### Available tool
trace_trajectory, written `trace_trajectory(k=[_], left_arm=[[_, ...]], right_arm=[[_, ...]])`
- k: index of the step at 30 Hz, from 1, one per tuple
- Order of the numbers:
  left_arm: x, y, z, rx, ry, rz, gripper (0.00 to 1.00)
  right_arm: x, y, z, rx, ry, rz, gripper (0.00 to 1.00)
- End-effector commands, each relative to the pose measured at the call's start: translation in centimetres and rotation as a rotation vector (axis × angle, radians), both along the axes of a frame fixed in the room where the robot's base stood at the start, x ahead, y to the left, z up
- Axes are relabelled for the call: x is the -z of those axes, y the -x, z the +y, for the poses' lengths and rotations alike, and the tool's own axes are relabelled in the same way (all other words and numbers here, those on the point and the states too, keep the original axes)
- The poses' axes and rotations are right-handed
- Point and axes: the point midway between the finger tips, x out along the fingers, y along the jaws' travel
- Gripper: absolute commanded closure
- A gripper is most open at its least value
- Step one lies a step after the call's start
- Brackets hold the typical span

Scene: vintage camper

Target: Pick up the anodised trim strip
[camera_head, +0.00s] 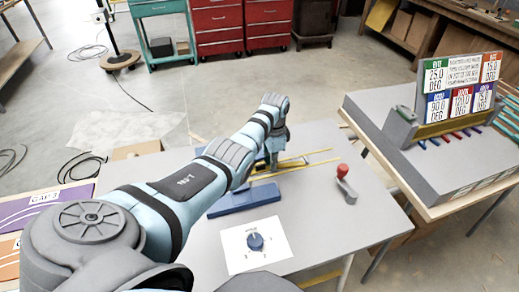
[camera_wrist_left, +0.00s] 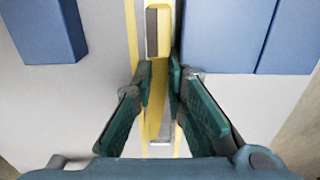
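The anodised trim strip seems to be the narrow yellow bar with a grey face (camera_wrist_left: 158,32) in the left wrist view. It runs between the teal fingers of my left gripper (camera_wrist_left: 160,72), which are close together with their tips against its sides. In the head view my left gripper (camera_head: 272,163) points down over the grey table, beside thin yellow lengths (camera_head: 312,163). The arm and gripper hide part of them there. I cannot tell whether the bar is lifted. My right gripper is not in view.
A blue block (camera_head: 245,198) lies in front of the gripper; blue blocks also flank the bar in the left wrist view (camera_wrist_left: 228,35). A red-knobbed grey tool (camera_head: 344,183) and a white sheet with a blue dial (camera_head: 256,242) lie on the table (camera_head: 330,225). A bench with signs stands right.

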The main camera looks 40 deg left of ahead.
Motion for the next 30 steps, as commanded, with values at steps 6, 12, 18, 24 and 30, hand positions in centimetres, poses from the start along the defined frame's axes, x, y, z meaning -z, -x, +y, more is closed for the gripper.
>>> trace_trajectory(k=[6, 12, 18, 24, 30], left_arm=[[0.1, 0.1, 0.1, -0.001, 0.0, 0.002, 1.0], [0.1, 0.1, 0.1, -0.002, -0.001, 0.002, 1.0], [-1.7, 0.1, 0.1, -0.002, -0.001, -0.001, 1.0], [-7.0, 0.0, 0.1, -0.002, -0.001, -0.003, 1.0], [-9.8, 0.1, 0.1, -0.002, -0.001, 0.001, 1.0]], right_arm=[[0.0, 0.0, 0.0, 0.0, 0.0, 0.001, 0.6], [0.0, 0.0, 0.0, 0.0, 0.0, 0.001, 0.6], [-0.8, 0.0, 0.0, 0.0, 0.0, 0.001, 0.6], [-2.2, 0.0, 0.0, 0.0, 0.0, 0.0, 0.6], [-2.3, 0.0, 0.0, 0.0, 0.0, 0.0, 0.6]])
